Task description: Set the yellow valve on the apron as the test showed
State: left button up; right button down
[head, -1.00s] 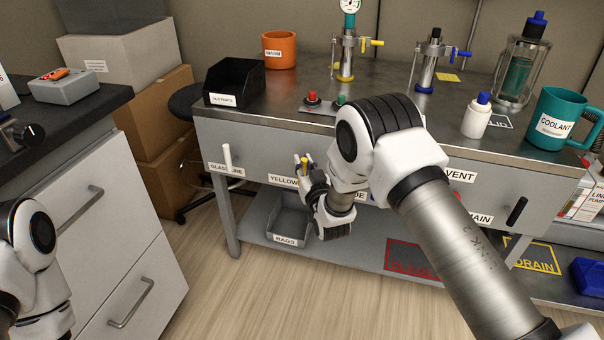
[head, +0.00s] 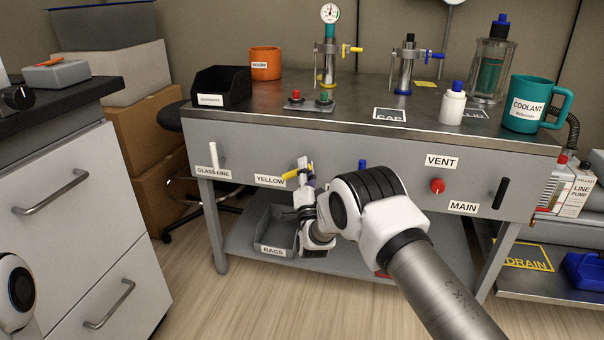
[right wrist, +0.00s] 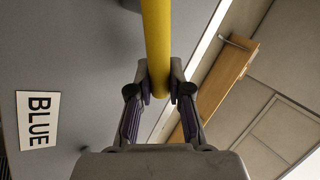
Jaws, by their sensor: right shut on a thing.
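The yellow valve handle (head: 291,174) is on the front apron (head: 235,145) of the bench, right of the YELLOW label (head: 270,181). It lies nearly level in the head view, slanting a little down to the left. My right gripper (head: 304,172) is at this handle. In the right wrist view the gripper (right wrist: 160,90) is shut on the yellow bar (right wrist: 157,40), one finger on each side. The valve's pivot is hidden. My left gripper is out of the picture; only part of my left arm shows at lower left.
On the bench top stand a gauge column with a yellow lever (head: 352,49) and a column with a blue lever (head: 434,54). The apron also has a white handle (head: 214,155), a blue handle (head: 362,165), a red knob (head: 438,186) and a black handle (head: 501,193). A rags bin (head: 275,236) sits below.

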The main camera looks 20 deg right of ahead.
jog(key=shift+s+d+f+m+g+h+b, duration=0.15)
jog(key=shift+f+m+g+h+b, duration=0.4)
jog(key=shift+m+h, duration=1)
jog(key=shift+d+f+m+g+h+b, duration=0.15)
jog(key=shift+f+m+h+b, duration=0.65)
jog(key=shift+m, duration=1.4)
jog(key=shift+s+d+f+m+g+h+b, duration=0.1)
jog(key=shift+f+m+g+h+b, duration=0.3)
jog(key=shift+m+h+b, duration=0.9)
jog(key=shift+m+h+p, duration=0.3)
jog(key=shift+m+h, duration=0.05)
jog(key=shift+m, duration=0.4)
jog(key=c, duration=1.1)
grip_release()
jog(key=v, duration=1.2)
jog(key=shift+r, duration=0.1)
